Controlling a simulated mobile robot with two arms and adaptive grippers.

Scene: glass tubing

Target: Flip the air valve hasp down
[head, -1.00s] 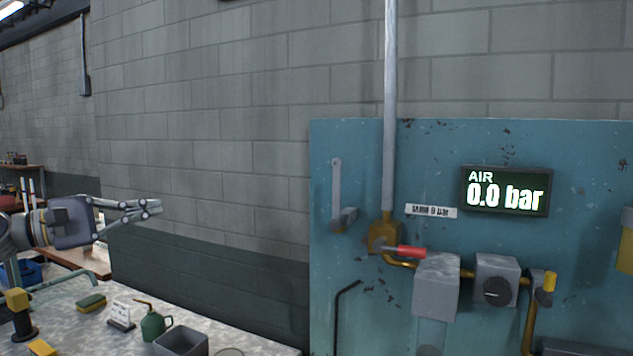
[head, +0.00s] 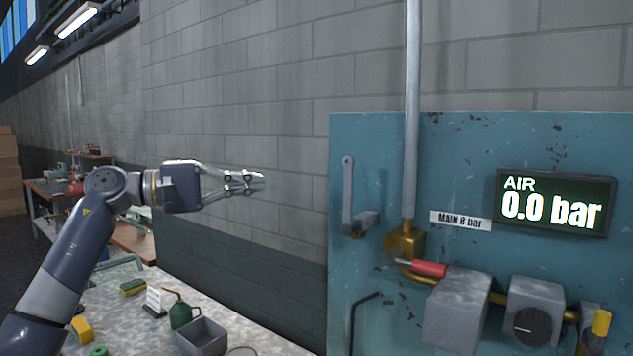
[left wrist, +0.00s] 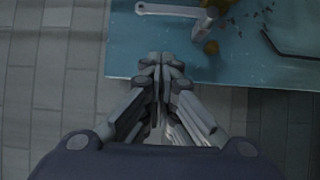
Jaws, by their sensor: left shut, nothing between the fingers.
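The likely hasp is a flat grey bar (head: 348,195) on the left side of the blue panel. It stands upright, with a rounded upper end and a grey block at its lower end. In the left wrist view the bar (left wrist: 170,10) is at the top. The brass air valve (head: 405,243) sits right of it under a vertical pipe, its red handle (head: 428,268) pointing right. My left gripper (head: 262,181) is shut and empty, left of the bar and apart from it in the picture. Its closed fingertips (left wrist: 162,60) overlap the panel edge in the wrist view. My right gripper is out of view.
The blue panel (head: 385,180) carries an AIR display (head: 554,204) reading 0.0 bar, a MAIN 8 bar label (head: 460,221) and a black knob (head: 532,326). A bench (head: 130,320) with a green oil can (head: 183,314) and a grey bin (head: 203,337) lies below my left arm.

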